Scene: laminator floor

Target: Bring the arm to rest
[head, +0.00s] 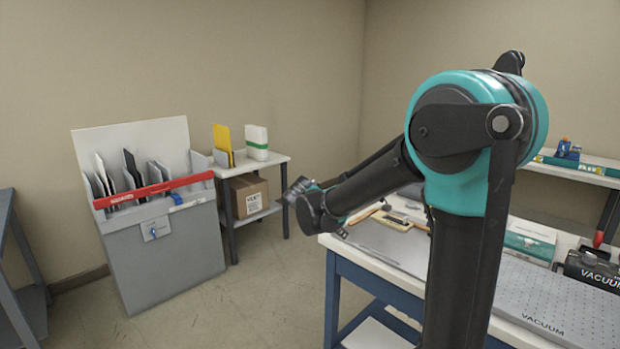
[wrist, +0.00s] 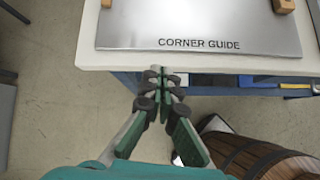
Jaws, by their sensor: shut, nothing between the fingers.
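My gripper (wrist: 160,78) is shut and empty in the wrist view. Its green-and-black fingers meet just off the front edge of the white tabletop (wrist: 90,57), with floor showing below them. I cannot tell how high the fingertips are above or below that edge. In the head view my arm reaches left from its teal joint, and its far end hangs by the left end of the workbench (head: 345,252). The fingers are hard to make out there.
A metal plate marked CORNER GUIDE (wrist: 200,25) lies on the bench.

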